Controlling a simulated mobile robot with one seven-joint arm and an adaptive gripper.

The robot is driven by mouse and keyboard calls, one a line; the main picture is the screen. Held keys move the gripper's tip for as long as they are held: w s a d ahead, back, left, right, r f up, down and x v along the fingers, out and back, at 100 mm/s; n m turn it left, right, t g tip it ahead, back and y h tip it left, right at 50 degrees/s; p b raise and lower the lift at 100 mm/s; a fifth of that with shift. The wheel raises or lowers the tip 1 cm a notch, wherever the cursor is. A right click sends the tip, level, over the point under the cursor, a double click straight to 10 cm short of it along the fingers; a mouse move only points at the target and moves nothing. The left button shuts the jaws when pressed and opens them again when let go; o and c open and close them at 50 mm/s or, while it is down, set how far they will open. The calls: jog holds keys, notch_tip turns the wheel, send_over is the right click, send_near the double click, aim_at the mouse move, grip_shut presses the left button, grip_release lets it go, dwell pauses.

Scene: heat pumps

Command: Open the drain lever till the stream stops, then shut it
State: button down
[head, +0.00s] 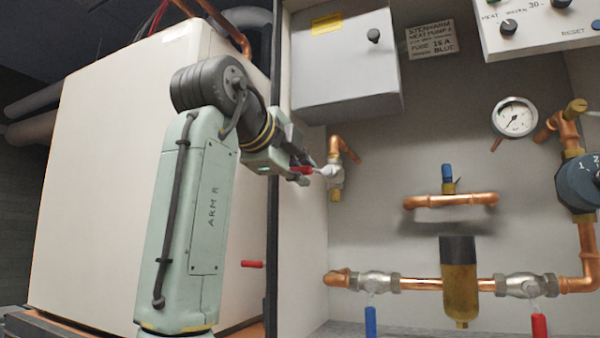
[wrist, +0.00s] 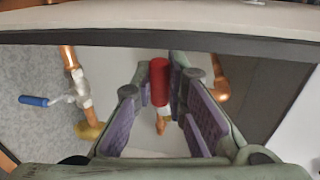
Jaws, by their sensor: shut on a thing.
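The drain valve (head: 333,172) is a silver body on a copper elbow at the left of the cabinet's back wall, with a brass outlet (head: 336,195) pointing down. Its red lever handle (head: 302,169) lies roughly level, reaching left from the valve. My gripper (head: 300,175) is shut on the red handle. In the wrist view, the red handle (wrist: 159,80) stands between the two purple-padded fingers of my gripper (wrist: 160,88). I make out no stream below the outlet, but it is small in the head view.
Low on the wall, a copper pipe carries a blue lever (head: 370,321), a brass filter (head: 459,290) and another red lever (head: 539,325). A grey box (head: 345,75) hangs above my gripper. The cabinet's left edge (head: 272,220) is close beside my arm. A gauge (head: 514,117) is at right.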

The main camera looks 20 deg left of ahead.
jog(key=shift+r, duration=0.1)
jog(key=c, duration=1.6)
grip_release()
jog(key=s, duration=0.4)
jog(key=s+r, duration=0.1)
jog(key=s, duration=0.3)
jog(key=s+r, duration=0.1)
jog(key=s, duration=0.2)
jog(key=shift+s+a+r, duration=0.1)
jog(key=shift+s+a, duration=0.2)
jog(key=shift+s, duration=0.1)
